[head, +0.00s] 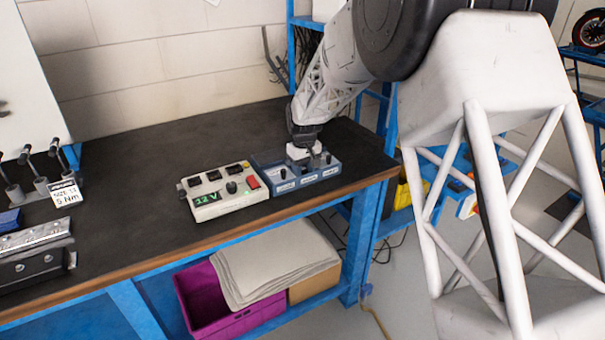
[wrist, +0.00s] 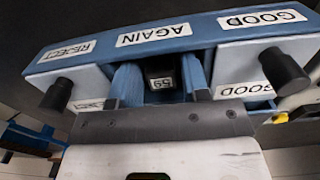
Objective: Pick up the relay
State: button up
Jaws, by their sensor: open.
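What appears to be the relay (wrist: 161,72), a small dark block with a pale label reading like "59", sits in the middle bay of a blue three-part box (wrist: 100,50). In the head view that box (head: 318,178) stands near the bench's front right, and the relay is hidden there. My gripper (head: 304,152) is over the box, pointing down. In the wrist view my open gripper (wrist: 160,98) is at the middle bay, close to the relay. I cannot tell whether the fingers touch it or the bay walls.
The box's side bays have pale blocks with black knobs (wrist: 57,93) beside my gripper. A 12 V control unit (head: 224,193) stands directly left of the box. A magenta crate (head: 225,310) sits below.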

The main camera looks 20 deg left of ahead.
aim_at(303, 170)
dwell(0.3)
jog(key=c, duration=0.7)
jog(key=shift+r, duration=0.15)
notch_tip(303, 170, up, 10)
jog(key=shift+f, duration=0.1)
dwell(0.3)
jog(key=shift+a, duration=0.1)
dwell(0.4)
jog(key=s+a, duration=0.4)
jog(key=a, duration=0.4)
jog(key=s+a, duration=0.4)
jog(key=a, duration=0.4)
jog(key=s+a+r, duration=0.1)
jog(key=s+a, duration=0.3)
jog(key=a, duration=0.4)
jog(key=shift+s+a, duration=0.2)
jog(key=shift+a, duration=0.2)
